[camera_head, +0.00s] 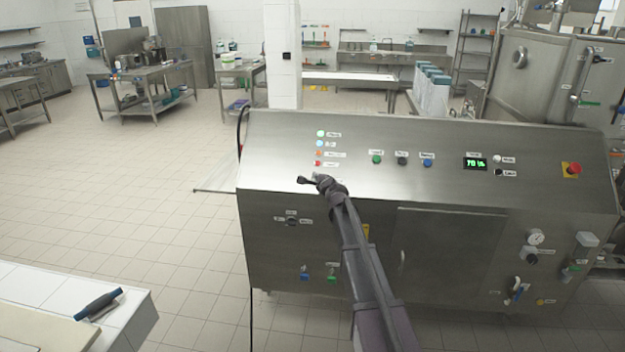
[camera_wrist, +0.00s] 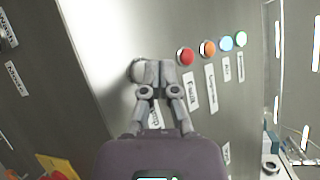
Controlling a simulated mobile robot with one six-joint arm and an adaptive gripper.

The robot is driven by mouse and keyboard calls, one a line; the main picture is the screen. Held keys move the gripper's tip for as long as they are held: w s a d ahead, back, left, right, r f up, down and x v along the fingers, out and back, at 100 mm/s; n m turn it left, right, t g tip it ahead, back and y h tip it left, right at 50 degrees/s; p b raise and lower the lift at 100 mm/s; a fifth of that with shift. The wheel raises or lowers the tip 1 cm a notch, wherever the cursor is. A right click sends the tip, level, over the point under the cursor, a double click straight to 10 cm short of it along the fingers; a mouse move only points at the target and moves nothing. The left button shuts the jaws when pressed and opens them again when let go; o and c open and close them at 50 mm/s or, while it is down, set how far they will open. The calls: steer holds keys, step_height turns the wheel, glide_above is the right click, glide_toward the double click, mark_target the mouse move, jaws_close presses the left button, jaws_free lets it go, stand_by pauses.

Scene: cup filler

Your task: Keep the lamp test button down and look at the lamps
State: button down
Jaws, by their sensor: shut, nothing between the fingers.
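My gripper (camera_head: 303,180) is shut and empty just below the column. In the wrist view its fingertips (camera_wrist: 152,72) overlap a pale round button (camera_wrist: 136,70) in line with the lamps and partly hide it. I cannot tell how far the button is pressed.
Farther right on the panel are green (camera_head: 376,159), black (camera_head: 402,161) and blue (camera_head: 427,162) buttons, a green number display (camera_head: 475,163) and a red emergency stop (camera_head: 572,169). A white-tiled counter (camera_head: 135,318) stands at lower left. Open tiled floor lies left of the machine.

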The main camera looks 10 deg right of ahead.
steer(key=shift+s+a+r+p, duration=0.25)
steer(key=shift+s+r+p, duration=0.55)
steer(key=shift+r+p, duration=0.15)
steer(key=shift+s+a+r+p, duration=0.25)
steer(key=shift+s+r+p, duration=0.55)
steer(key=shift+r+p, duration=0.1)
steer(key=s+a+f+n+g, duration=0.2)
steer(key=s+f+n+g, duration=0.15)
steer(key=s, duration=0.45)
steer(key=s+a+f+n+g+y, duration=0.1)
steer(key=s+a+f+n+g, duration=0.1)
steer(key=s+f+n, duration=0.4)
steer(key=s+a+f+n+g, duration=0.2)
steer(key=s+n+g, duration=0.15)
steer(key=s, duration=0.55)
steer(key=s+d+f+n+g+h, duration=0.2)
steer(key=s+n+g, duration=0.1)
steer(key=s, duration=0.7)
steer(key=s+d+f+n+g+h, duration=0.2)
steer(key=s+d+n+g, duration=0.1)
steer(key=s, duration=0.8)
steer(key=shift+f+g, duration=0.2)
steer(key=shift+g, duration=0.3)
